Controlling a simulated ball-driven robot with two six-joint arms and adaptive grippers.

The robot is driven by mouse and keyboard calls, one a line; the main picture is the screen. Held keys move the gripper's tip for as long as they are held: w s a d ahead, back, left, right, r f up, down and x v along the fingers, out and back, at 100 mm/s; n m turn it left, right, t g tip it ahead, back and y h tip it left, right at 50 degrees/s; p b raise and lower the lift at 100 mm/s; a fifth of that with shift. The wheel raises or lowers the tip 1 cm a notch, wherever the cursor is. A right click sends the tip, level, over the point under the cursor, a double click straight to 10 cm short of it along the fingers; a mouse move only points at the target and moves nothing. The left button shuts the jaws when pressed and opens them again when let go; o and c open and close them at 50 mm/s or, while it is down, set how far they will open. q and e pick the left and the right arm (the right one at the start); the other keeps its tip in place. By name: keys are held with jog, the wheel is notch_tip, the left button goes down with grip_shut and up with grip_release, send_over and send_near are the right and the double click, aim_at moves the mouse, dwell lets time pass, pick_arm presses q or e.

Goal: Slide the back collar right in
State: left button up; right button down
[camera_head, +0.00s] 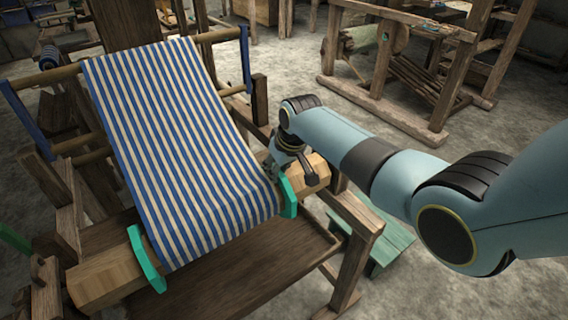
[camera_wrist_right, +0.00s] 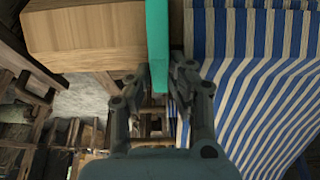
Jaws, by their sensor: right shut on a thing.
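The striped blue and cream cloth (camera_head: 185,140) hangs over the loom and wraps the wooden beam (camera_head: 105,275). A teal collar (camera_head: 287,197) sits around the beam at the cloth's right edge; another teal collar (camera_head: 146,260) sits at its left edge. My right gripper (camera_head: 272,170) is at the right teal collar. In the right wrist view, the fingers of my right gripper (camera_wrist_right: 160,82) are shut on the teal collar (camera_wrist_right: 157,35), with bare beam (camera_wrist_right: 90,35) on one side and cloth (camera_wrist_right: 250,40) close on the other. My left gripper is not in view.
At the far rod, a dark blue collar (camera_head: 245,60) stands at the cloth's right and another (camera_head: 22,120) at the left. A loom post (camera_head: 260,100) stands behind my right gripper. A green bench (camera_head: 385,240) lies below my right arm.

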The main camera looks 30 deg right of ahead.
jog(key=shift+a, duration=0.2)
jog(key=c, duration=1.2)
grip_release()
jog(key=shift+a, duration=0.15)
jog(key=shift+c, duration=0.2)
jog(key=shift+s+r, duration=0.1)
jog(key=shift+r, duration=0.2)
jog(key=v, duration=1.1)
jog(key=shift+r, duration=0.15)
